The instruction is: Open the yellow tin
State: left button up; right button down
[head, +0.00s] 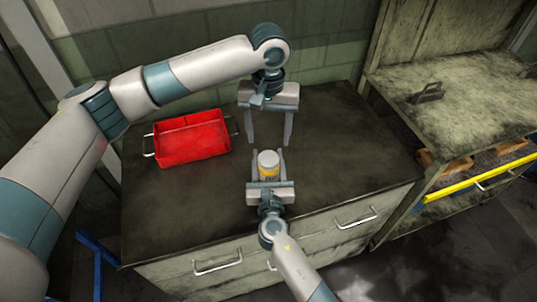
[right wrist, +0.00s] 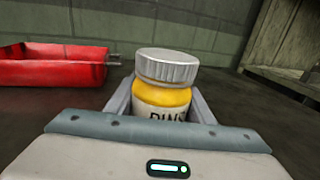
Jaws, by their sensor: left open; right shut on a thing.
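The yellow tin (head: 268,170) stands upright on the dark worktop, with a ridged grey lid on top. In the right wrist view the tin (right wrist: 163,97) shows its yellow body, a white label with dark letters, and the lid (right wrist: 167,66) seated on it. My right gripper (head: 268,168) comes from the front and is shut on the tin's body, one finger on each side. My left gripper (head: 267,140) is open, pointing down above and behind the tin, with nothing between its fingers. The tin's lower part is hidden by my right gripper.
A red tray (head: 192,138) with metal handles sits on the worktop (head: 345,150) to the left; it also shows in the right wrist view (right wrist: 50,66). The worktop right of the tin is clear. A taller cabinet (head: 460,95) stands at the right. A tiled wall is behind.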

pick_arm(q)
jog(key=m, duration=1.3)
jog(key=shift+d+m, duration=0.1)
jog(key=shift+m, duration=0.2)
jog(key=m, duration=1.3)
jog(key=shift+m, duration=0.3)
jog(key=m, duration=0.8)
jog(key=shift+m, duration=0.4)
jog(key=m, duration=0.8)
jog(key=shift+m, duration=0.4)
